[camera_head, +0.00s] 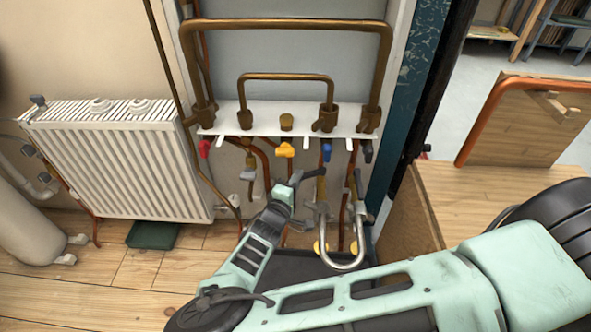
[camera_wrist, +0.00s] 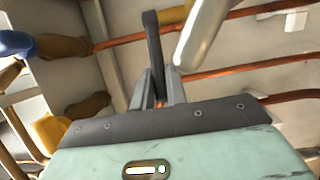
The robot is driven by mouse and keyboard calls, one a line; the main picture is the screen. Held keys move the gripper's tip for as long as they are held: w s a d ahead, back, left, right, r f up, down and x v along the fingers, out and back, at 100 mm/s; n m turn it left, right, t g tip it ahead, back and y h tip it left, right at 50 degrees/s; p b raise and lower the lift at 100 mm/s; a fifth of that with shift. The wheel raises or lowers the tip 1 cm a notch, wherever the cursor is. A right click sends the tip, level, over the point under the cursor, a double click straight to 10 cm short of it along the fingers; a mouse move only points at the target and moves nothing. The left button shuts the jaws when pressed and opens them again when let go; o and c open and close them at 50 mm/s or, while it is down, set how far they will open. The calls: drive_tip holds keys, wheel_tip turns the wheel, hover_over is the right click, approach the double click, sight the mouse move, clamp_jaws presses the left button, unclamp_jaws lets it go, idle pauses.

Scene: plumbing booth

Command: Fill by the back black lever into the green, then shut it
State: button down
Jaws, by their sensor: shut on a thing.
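My gripper (camera_head: 294,181) is in the middle of the head view, below the white pipe bracket. In the wrist view its two fingers (camera_wrist: 158,88) are shut on a long, dark flat lever (camera_wrist: 152,45), the black lever. The lever sticks out beyond the fingertips. In the head view the lever (camera_head: 314,173) is small and partly merges with the fingers. A silver U-shaped hose (camera_head: 343,265) hangs beside the gripper on the right; a silver tube also shows in the wrist view (camera_wrist: 200,35). I can make out no gauge face or green zone in either view.
Red (camera_head: 204,148), yellow (camera_head: 284,150), blue (camera_head: 326,152) and black (camera_head: 367,151) handles sit close together under the bracket (camera_head: 260,120). Copper pipes run around the gripper. A white radiator (camera_head: 115,150) stands left. A wooden bench (camera_head: 490,195) is at right.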

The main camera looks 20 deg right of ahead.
drive_tip(key=shift+s+n+t+y+p, duration=0.3)
drive_tip(key=shift+n+t+y, duration=0.1)
drive_tip(key=shift+y, duration=0.1)
drive_tip(key=c, duration=1.4)
unclamp_jaws()
